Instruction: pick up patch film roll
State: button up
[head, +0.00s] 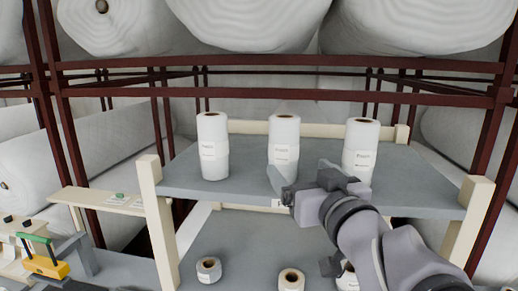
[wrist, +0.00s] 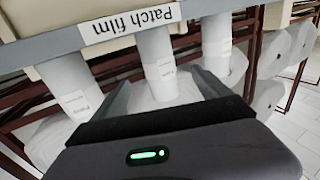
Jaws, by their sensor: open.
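Three tall white film rolls stand upright on the grey upper shelf (head: 235,187): a left roll (head: 212,150), a middle roll (head: 284,135) and a right roll (head: 360,140). Each has a paper label. A "Patch film" sign (wrist: 130,22) is on the shelf edge in the wrist view, where the picture is turned over. My gripper (head: 303,178) is open and empty at the shelf's front edge. In the wrist view, the middle roll (wrist: 157,65) shows between the two fingers (wrist: 160,84); I cannot tell whether they touch it. My gripper partly hides the right roll's base in the head view.
Smaller rolls stand on the lower shelf, including a left one (head: 208,270) and a middle one (head: 291,280). Cream posts (head: 158,220) flank the shelf. A yellow tool with a green handle (head: 42,259) is at left. Large wadding rolls (head: 250,20) fill dark red racks behind.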

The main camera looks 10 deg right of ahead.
aim_at(288, 158)
jog(key=w, duration=0.8)
jog(key=shift+a+f, duration=0.1)
jog(key=shift+a, duration=0.2)
jog(key=shift+w+a+p, duration=0.1)
jog(key=shift+w+p, duration=0.35)
jog(key=shift+w, duration=0.15)
jog(key=w+p, duration=0.1)
jog(key=w, duration=0.3)
jog(key=shift+w+a+p, duration=0.1)
jog(key=shift+w+p, duration=0.2)
jog(key=shift+p, duration=0.05)
jog(key=shift+w, duration=0.35)
jog(key=shift+s, duration=0.35)
jog(key=shift+c, duration=0.5)
jog(key=shift+s, duration=0.15)
jog(key=c, duration=0.4)
jog(key=shift+w, duration=0.2)
grip_shut()
